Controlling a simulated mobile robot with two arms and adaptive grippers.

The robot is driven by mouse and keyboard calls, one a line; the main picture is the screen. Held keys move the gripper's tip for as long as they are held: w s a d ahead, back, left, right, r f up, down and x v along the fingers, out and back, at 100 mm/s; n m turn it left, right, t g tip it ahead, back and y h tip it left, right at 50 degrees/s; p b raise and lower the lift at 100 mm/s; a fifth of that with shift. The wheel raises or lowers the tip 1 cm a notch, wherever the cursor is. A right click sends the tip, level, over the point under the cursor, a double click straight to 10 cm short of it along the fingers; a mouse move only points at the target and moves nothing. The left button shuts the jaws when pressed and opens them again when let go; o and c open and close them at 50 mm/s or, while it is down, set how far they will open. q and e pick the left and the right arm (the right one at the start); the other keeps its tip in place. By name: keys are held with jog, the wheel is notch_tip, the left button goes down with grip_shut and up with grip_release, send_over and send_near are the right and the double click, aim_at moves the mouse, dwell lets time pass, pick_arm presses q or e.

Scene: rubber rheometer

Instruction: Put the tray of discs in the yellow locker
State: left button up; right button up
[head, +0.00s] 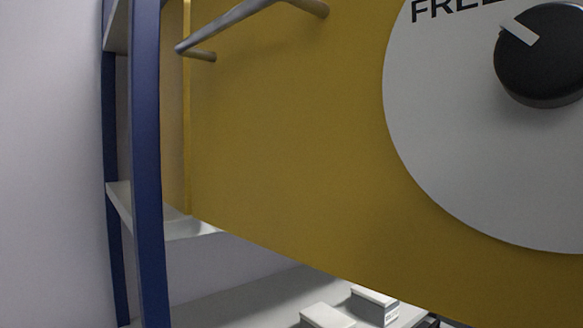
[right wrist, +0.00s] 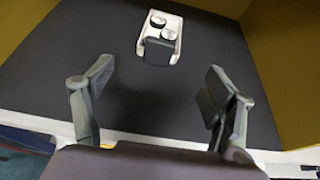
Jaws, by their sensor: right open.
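The yellow locker (head: 290,150) fills most of the head view, with its grey bar handle (head: 235,22) at the top. In the right wrist view I see a dark floor (right wrist: 200,110) between yellow walls (right wrist: 285,65). The white tray of discs (right wrist: 176,49) sits on this dark floor near the far side. Two round pale discs (right wrist: 160,20) show in it, and a dark block (right wrist: 158,52) is at its near end. My right gripper (right wrist: 157,82) is open and empty, its fingers apart on the near side of the tray, not touching it. My left gripper is not in view.
A black knob (head: 543,55) on a round pale plate marked "FREE" is on the yellow front. A blue rack post (head: 147,170) stands at the left. Small white boxes (head: 327,316) lie on a lower shelf. A pale edge (right wrist: 40,122) borders the dark floor.

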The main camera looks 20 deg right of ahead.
jog(key=shift+v, duration=1.4)
jog(key=shift+c, duration=0.2)
